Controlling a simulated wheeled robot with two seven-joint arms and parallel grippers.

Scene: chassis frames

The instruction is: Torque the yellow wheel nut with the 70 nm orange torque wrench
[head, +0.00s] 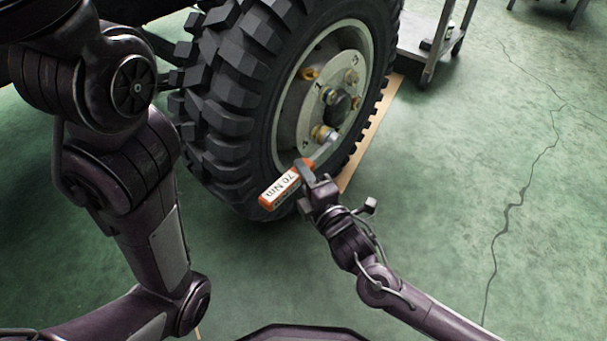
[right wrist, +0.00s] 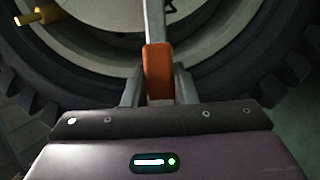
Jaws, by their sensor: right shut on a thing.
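The orange torque wrench (head: 281,188) carries a white "70 Nm" label. My right gripper (head: 308,178) is shut on it near the shaft end of the handle. In the right wrist view the orange handle (right wrist: 158,72) sits between the fingers (right wrist: 158,92), with the silver shaft running up out of frame. In the head view the shaft (head: 327,148) reaches to the lower yellow wheel nut (head: 319,131). I cannot tell whether the wrench head is fully seated on it. Several other yellowish nuts sit around the hub, with numbers beside some. My left gripper is out of view.
The large black tyre (head: 225,100) stands on the green floor around the pale wheel rim (head: 300,105). A yellow stud-like part (right wrist: 38,17) shows in the right wrist view. A grey cart (head: 428,45) stands behind right. The floor at right is clear, with cracks.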

